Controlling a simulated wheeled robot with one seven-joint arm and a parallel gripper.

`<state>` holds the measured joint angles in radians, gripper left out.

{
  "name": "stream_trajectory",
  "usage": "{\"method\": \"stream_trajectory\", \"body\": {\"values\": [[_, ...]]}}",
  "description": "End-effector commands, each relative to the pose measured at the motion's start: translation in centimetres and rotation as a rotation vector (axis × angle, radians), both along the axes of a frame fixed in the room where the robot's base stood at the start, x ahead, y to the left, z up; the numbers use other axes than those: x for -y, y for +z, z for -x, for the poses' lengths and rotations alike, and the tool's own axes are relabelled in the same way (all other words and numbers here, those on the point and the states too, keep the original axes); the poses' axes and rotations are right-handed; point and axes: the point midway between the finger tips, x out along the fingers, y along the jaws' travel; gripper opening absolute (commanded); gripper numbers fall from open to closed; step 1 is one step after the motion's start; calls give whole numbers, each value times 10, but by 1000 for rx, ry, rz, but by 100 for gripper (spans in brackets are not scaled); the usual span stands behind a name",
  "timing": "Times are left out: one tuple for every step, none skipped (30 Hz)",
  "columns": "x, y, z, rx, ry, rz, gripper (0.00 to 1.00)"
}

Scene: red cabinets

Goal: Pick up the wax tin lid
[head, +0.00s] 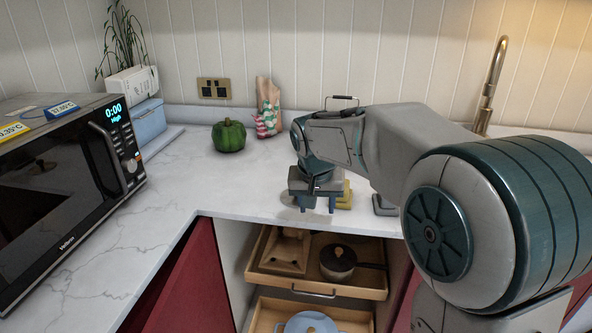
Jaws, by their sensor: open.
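My gripper (317,206) points down over the white counter near its front edge, with its two fingers apart and nothing seen between them. A yellow object (345,196) sits just right of and behind the gripper, partly hidden by it. A small grey object (385,204) stands farther right, partly hidden by my arm. I cannot tell which thing, if any in view, is the wax tin lid; my gripper and arm hide part of the counter here.
Two drawers are open below the counter. The upper drawer (318,290) holds a wooden tray and a lidded pot (338,262); the lower holds a pale blue round item (311,323). A green pumpkin (228,136) and a microwave (60,160) stand left. The counter between them is clear.

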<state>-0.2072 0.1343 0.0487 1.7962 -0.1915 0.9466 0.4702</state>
Motion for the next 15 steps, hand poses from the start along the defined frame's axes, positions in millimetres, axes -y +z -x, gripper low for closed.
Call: {"method": "stream_trajectory", "body": {"values": [[-10,30,-14,12,-5,-2,48],[-15,39,-21,20,-11,-4,48],[-21,50,-30,30,-17,-6,48],[-26,57,-36,38,-23,-8,48],[-30,64,-42,45,-27,-10,48],[-36,72,-50,54,-35,-13,48],[-39,77,-54,59,-38,-15,48],[-43,82,-58,66,-42,-16,48],[-47,87,-63,72,-47,-17,48],[-49,90,-67,76,-49,-19,48],[-51,92,-69,79,-53,-20,48],[-53,94,-72,83,-56,-22,48],[-55,96,-74,85,-58,-23,48],[-56,96,-75,87,-59,-23,48],[-56,94,-77,87,-60,-24,48]]}}
